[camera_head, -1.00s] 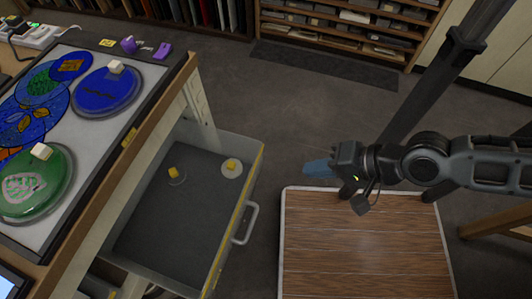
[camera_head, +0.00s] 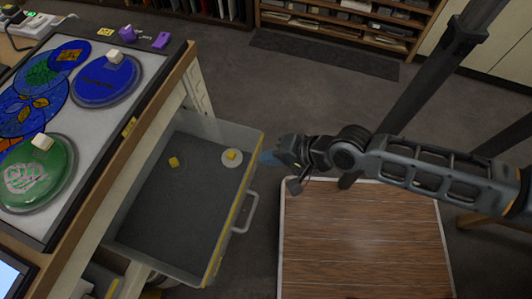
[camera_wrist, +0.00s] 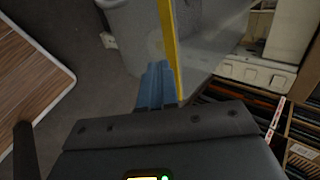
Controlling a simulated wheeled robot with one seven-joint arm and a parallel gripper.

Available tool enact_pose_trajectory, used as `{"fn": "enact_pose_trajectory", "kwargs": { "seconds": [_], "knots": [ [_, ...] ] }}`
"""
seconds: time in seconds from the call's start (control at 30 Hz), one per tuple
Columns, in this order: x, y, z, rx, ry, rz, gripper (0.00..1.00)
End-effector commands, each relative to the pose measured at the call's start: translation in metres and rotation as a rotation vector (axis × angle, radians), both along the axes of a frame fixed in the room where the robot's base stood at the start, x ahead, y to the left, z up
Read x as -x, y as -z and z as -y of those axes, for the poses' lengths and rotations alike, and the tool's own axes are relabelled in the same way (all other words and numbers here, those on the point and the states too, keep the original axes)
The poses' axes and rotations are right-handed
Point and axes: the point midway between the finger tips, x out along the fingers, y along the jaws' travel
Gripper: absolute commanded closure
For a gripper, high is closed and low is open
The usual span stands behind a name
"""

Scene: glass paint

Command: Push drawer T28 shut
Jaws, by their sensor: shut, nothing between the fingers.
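The drawer (camera_head: 150,225) stands pulled out from the workbench, left of centre in the head view. Its front panel with a yellow top edge (camera_head: 237,200) faces right and carries a pale handle (camera_head: 250,213). Inside lie two small yellow blocks, one (camera_head: 174,162) on the drawer floor and one (camera_head: 232,155) on a pale disc. My gripper (camera_head: 268,158) is shut and empty, its blue fingers close to the far end of the front panel. In the wrist view the fingertips (camera_wrist: 156,68) sit beside the yellow edge (camera_wrist: 169,50); I cannot tell whether they touch it.
The workbench top (camera_head: 88,130) at left holds blue and green glass pieces. A wood-topped platform (camera_head: 360,240) stands right of the drawer, with a strip of bare floor between. Shelving (camera_head: 350,25) stands along the back.

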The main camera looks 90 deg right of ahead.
Motion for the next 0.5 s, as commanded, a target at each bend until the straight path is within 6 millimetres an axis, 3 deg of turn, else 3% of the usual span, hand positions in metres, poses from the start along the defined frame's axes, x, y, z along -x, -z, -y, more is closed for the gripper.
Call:
{"fn": "enact_pose_trajectory", "kwargs": {
  "seconds": [0.2,0.5],
  "knots": [
    [-0.0118,-0.0003,0.0033,0.001,0.000,0.000,1.00],
    [-0.0120,0.0001,0.0032,0.000,-0.001,-0.001,1.00]
  ]
}}
